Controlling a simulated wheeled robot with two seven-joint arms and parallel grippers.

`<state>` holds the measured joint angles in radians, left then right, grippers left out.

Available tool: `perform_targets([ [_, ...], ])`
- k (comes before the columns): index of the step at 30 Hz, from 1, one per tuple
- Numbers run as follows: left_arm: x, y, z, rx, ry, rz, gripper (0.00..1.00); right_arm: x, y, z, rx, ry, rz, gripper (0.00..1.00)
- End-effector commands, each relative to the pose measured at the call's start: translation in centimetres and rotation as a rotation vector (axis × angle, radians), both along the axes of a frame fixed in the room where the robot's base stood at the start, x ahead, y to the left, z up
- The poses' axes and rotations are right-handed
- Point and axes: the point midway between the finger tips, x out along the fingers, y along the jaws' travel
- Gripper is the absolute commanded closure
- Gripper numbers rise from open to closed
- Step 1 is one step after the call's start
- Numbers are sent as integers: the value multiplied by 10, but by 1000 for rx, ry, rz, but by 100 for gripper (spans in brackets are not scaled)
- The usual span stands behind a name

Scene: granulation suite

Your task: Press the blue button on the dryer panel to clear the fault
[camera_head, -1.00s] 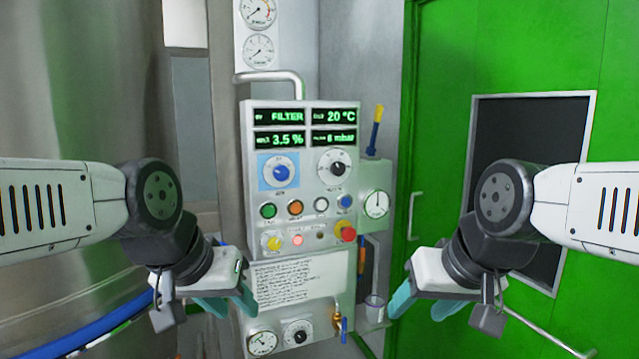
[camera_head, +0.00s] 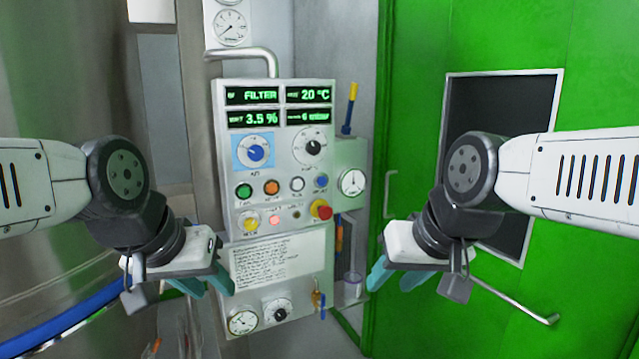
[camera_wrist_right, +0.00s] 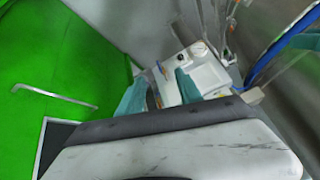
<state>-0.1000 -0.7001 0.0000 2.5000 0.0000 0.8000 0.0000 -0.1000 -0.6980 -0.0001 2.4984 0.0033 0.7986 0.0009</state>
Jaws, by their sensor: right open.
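The dryer panel (camera_head: 229,180) stands upright left of centre in the head view. Its small blue button (camera_head: 321,181) is at the right end of a button row, beside a white one (camera_head: 297,184) and above a red mushroom button (camera_head: 320,209). A larger blue knob (camera_head: 255,152) sits on a blue square higher up. My left gripper (camera_head: 205,284) is open and empty, low and left of the panel. My right gripper (camera_head: 394,275) is open and empty, low and right of it; its teal fingers also show in the right wrist view (camera_wrist_right: 158,92). Neither touches the button.
A green door (camera_head: 425,40) with a dark window (camera_head: 500,130) and handle (camera_head: 388,195) is on the right. A steel vessel (camera_head: 60,70) fills the left. A gauge box (camera_head: 352,160) adjoins the panel's right side. A brass valve (camera_head: 318,300) sticks out below.

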Motion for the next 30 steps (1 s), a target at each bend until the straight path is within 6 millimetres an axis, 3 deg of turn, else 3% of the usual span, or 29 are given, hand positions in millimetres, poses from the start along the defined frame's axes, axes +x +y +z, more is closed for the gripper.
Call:
perform_targets([
  [1, 0, 0, 0, 0, 0, 0, 64, 3, 1, 2, 11, 0, -6, 70],
  [6, 0, 0, 0, 0, 0, 0, 64, 36, 15, 19, 132, -4, -72, 100],
  [8, 0, 0, 0, 0, 0, 0, 64, 58, 22, 29, 206, -8, -117, 100],
  [14, 0, 0, 0, 0, 0, 0, 64, 147, 39, 63, 489, -16, -319, 100],
  [21, 0, 0, 0, 0, 0, 0, 64, 258, 36, 84, 791, -24, -595, 100],
  [25, 0, 0, 0, 0, 0, 0, 64, 302, 28, 85, 905, -28, -720, 100],
  [30, 0, 0, 0, 0, 0, 0, 64, 335, 19, 82, 989, -33, -818, 100],
])
